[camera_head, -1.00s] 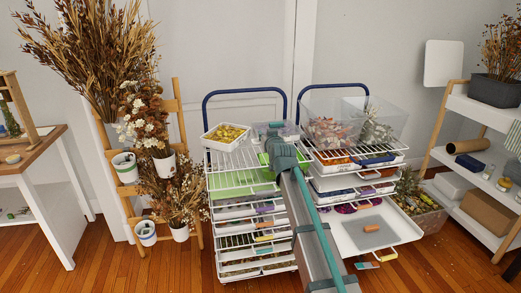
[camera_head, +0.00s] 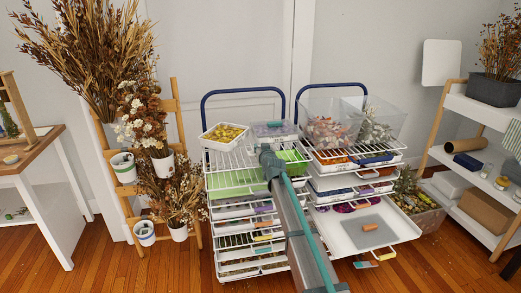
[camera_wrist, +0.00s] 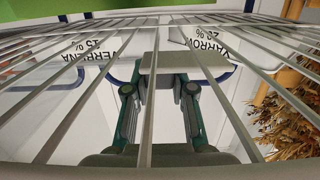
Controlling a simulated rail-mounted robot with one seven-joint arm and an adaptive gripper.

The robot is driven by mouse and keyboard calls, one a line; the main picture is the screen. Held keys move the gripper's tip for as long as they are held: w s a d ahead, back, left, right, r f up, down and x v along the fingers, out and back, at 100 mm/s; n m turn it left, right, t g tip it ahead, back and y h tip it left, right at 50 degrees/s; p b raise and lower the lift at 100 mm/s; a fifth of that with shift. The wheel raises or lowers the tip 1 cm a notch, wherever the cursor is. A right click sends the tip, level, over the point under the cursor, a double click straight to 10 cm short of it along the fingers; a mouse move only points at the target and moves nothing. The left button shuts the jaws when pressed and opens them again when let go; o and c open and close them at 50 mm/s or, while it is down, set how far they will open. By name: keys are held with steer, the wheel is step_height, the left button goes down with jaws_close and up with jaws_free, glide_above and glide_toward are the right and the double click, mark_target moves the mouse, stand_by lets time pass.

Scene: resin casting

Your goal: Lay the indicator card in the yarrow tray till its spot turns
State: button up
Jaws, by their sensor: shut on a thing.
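The tray labelled YARROW (camera_wrist: 208,42) shows upside down at the upper right of the wrist view. In the head view, a white tray of yellow flowers (camera_head: 225,142) on the left rack's top appears to be it. My gripper (camera_wrist: 160,82) is seen through wire bars, its fingers shut on a pale flat piece (camera_wrist: 180,62). I cannot tell whether this is the indicator card, and no spot shows. In the head view my gripper (camera_head: 266,152) is at the left rack's front right, right of the yellow-flower tray; its fingertips are hidden.
A tray labelled VERBENA (camera_wrist: 92,50) stands beside the yarrow tray. Wire shelf bars (camera_wrist: 250,110) cross close before the wrist camera. The right rack (camera_head: 350,170) stands close by, with a white tray (camera_head: 402,230) pulled out. Open floor lies in front.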

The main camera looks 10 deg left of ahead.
steer(key=shift+f, duration=0.25)
steer(key=shift+f, duration=0.1)
steer(key=o, duration=0.8)
steer(key=shift+o, duration=0.2)
steer(key=shift+r, duration=0.2)
steer(key=shift+s, duration=0.15)
steer(key=shift+o, duration=0.6)
steer(key=v, duration=1.1)
steer(key=shift+s+d+b, duration=0.2)
steer(key=shift+s+b, duration=0.15)
